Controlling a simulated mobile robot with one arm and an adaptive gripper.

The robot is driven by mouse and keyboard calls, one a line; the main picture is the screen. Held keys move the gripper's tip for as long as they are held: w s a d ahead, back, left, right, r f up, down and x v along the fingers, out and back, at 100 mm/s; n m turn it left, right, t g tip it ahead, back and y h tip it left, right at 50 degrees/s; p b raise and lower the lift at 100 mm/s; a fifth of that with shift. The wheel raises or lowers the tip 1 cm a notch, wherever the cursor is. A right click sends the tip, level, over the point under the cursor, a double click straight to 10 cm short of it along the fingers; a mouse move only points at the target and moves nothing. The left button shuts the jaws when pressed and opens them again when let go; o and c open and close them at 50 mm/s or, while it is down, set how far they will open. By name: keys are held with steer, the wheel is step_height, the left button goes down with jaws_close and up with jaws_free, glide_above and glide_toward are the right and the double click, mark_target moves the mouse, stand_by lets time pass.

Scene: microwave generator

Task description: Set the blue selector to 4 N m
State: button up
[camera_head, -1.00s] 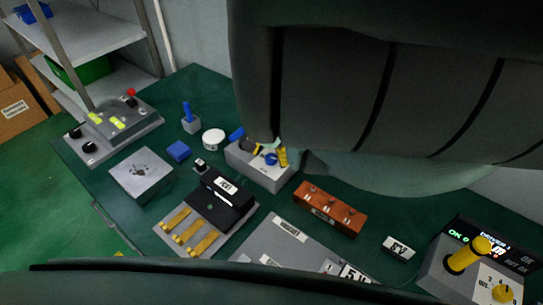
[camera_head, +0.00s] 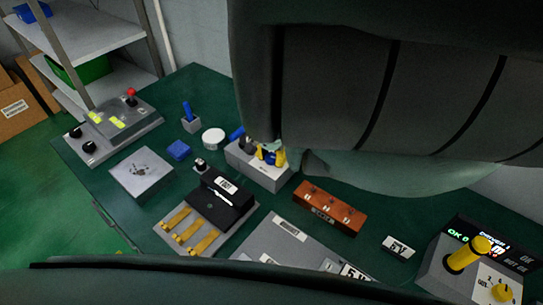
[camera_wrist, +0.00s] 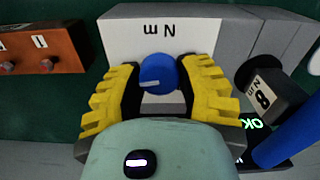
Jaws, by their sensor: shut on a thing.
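The blue selector (camera_wrist: 154,68) is a round knob on the front of a light grey box (camera_wrist: 120,35) marked "N m", with the lettering upside down in the wrist view. A white pointer line on the knob points left in that view. My gripper (camera_wrist: 160,74) has its two yellow-padded fingers on either side of the knob, shut on it. In the head view the grey box (camera_head: 258,174) stands mid-table, and my yellow fingers (camera_head: 270,155) partly cover the knob. Scale numbers around the knob are not readable.
A brown terminal block (camera_head: 330,208) stands right of the box in the head view. A black unit (camera_head: 222,200) stands in front. In the wrist view a blue rod (camera_wrist: 292,132) and a dark block marked "8" (camera_wrist: 268,92) are close on the right.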

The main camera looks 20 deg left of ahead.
jaws_close()
steer(key=n+b, duration=0.1)
steer(key=n, duration=0.2)
steer(key=shift+f, duration=0.1)
steer(key=n+b, duration=0.1)
steer(key=n, duration=0.3)
steer(key=shift+n+b, duration=0.3)
steer(key=n, duration=0.4)
steer(key=shift+a+b, duration=0.1)
steer(key=shift+b, duration=0.25)
steer(key=shift+n, duration=2)
